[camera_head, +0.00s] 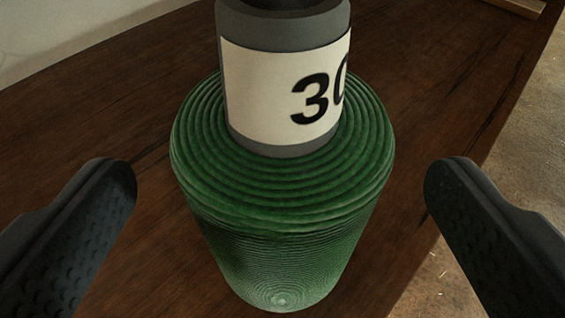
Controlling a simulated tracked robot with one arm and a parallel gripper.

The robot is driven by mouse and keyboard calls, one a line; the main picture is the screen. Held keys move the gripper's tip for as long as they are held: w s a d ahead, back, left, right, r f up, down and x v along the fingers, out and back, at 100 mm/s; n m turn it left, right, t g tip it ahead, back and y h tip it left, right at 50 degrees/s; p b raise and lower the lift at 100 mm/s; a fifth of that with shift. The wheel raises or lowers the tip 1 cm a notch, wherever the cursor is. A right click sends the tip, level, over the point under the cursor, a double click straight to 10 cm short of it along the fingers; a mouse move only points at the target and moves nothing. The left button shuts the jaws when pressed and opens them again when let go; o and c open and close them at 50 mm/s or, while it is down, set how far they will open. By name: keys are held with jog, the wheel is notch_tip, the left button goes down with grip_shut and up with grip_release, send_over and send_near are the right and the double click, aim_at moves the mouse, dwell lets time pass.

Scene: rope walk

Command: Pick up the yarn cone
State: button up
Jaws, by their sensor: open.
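The yarn cone (283,230) is wound with green yarn. A grey tube with a white label (262,95) rises from its top, and the label shows "3" and part of a second figure. The cone stands upright on a dark brown wooden surface, in the middle of the view. My gripper (280,190) is open, with one black finger at the left and one at the right. The cone appears between the fingers in the picture, with a visible gap on each side. I cannot tell how far the cone is from the fingertips in depth.
The dark wooden tabletop (120,90) has bare room left and right of the cone. Its edge runs down the right side, with a speckled floor (520,180) beyond. A pale wall (60,35) is at the upper left. A light wooden piece (520,6) shows at the top right.

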jog(key=x, duration=0.4)
jog(key=shift+f+p, duration=0.3)
jog(key=shift+f, duration=0.05)
jog(key=shift+d, duration=0.1)
jog(key=shift+s+r, duration=0.1)
jog(key=shift+c, duration=1.2)
jog(key=c, duration=0.9)
